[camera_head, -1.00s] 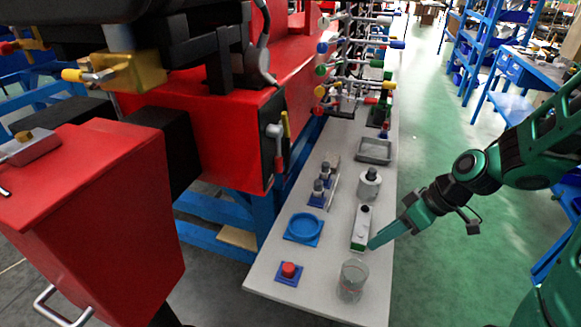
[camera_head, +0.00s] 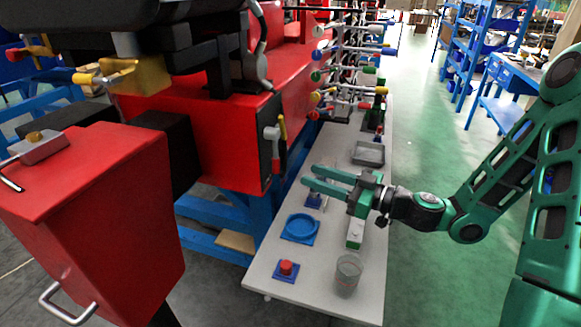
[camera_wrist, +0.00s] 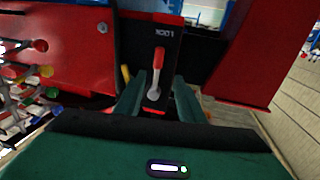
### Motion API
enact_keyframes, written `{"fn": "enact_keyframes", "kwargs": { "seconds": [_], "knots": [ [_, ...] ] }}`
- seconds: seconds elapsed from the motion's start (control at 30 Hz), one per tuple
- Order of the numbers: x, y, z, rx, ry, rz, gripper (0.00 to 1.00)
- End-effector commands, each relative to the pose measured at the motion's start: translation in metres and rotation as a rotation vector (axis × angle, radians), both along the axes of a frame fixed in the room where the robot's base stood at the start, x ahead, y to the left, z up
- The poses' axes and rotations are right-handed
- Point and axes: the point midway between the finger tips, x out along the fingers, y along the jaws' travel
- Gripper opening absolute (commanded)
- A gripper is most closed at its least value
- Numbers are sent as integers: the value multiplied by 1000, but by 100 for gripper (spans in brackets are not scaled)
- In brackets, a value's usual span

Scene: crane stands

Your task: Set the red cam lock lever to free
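The red cam lock lever (camera_head: 276,161) hangs down on the dark side panel of the red machine in the head view. In the wrist view the lever (camera_wrist: 158,60) has a red grip and a pale arm and pivot. Its red end points toward an upside-down LOCK label (camera_wrist: 165,30); no readable free label shows. My gripper (camera_head: 308,175) is open and empty, held over the bench with its fingers toward the panel. In the wrist view my gripper (camera_wrist: 160,80) has its fingers either side of the lever's lower part in the picture, apparently still apart from it.
The bench (camera_head: 262,275) below carries a blue round dish (camera_head: 300,227), a red button (camera_head: 286,268), a glass beaker (camera_head: 347,275) and a grey tray (camera_head: 368,153). A rack of coloured-knob levers (camera_head: 345,75) stands behind. A yellow handle (camera_head: 282,127) is beside the lever.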

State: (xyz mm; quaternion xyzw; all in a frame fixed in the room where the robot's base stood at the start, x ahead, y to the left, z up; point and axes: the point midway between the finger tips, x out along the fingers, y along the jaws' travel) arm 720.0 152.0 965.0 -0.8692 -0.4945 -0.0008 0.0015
Motion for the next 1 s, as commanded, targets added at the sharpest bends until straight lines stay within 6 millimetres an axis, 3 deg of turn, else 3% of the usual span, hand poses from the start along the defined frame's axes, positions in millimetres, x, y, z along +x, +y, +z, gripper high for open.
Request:
{"fn": "enact_keyframes", "kwargs": {
  "seconds": [0.6, 1.0],
  "knots": [
    [49, 71, 0, -3, -1, -8, 36],
    [54, 79, 0, -3, 1, -11, 36]
  ]
}}
